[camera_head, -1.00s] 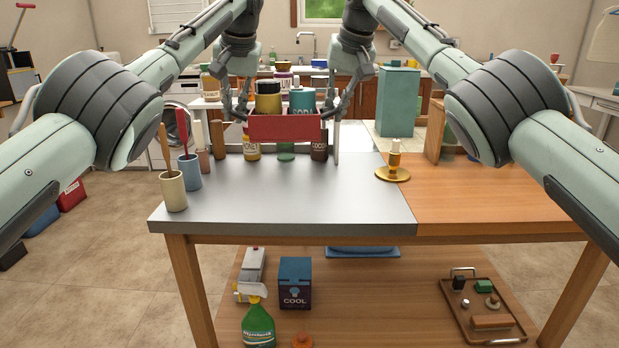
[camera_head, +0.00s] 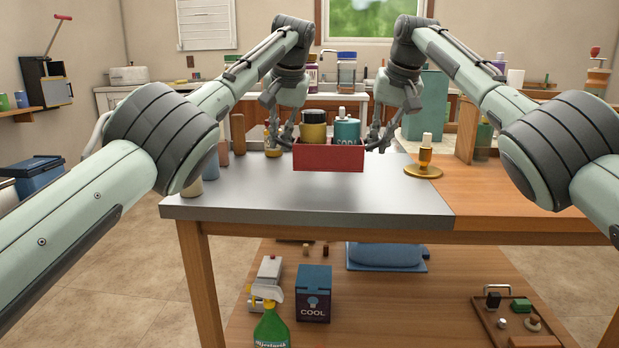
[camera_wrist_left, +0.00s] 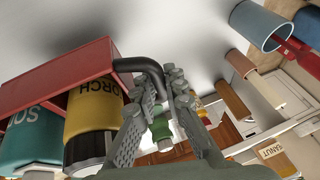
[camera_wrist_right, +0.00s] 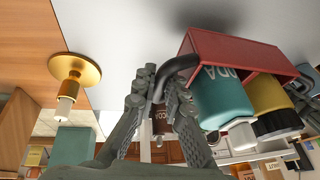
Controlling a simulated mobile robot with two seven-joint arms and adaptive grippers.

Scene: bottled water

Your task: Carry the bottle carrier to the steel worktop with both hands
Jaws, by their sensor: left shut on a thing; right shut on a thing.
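The red bottle carrier (camera_head: 328,157) is level over the grey steel worktop (camera_head: 270,205), toward its back. I cannot tell whether its base touches the steel. It holds a yellow bottle with a black lid (camera_head: 313,129) and a teal soda bottle (camera_head: 346,131), both upright. My left gripper (camera_head: 283,138) is shut on the carrier's black left handle, which shows in the left wrist view (camera_wrist_left: 145,66). My right gripper (camera_head: 376,143) is shut on the right handle, seen in the right wrist view (camera_wrist_right: 176,68).
A brass holder (camera_head: 424,168) stands right of the carrier near the wooden worktop (camera_head: 520,200). Cups (camera_head: 209,165) and a small bottle (camera_head: 272,145) stand to the left. A teal box (camera_head: 427,105) is behind. The steel in front of the carrier is clear.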

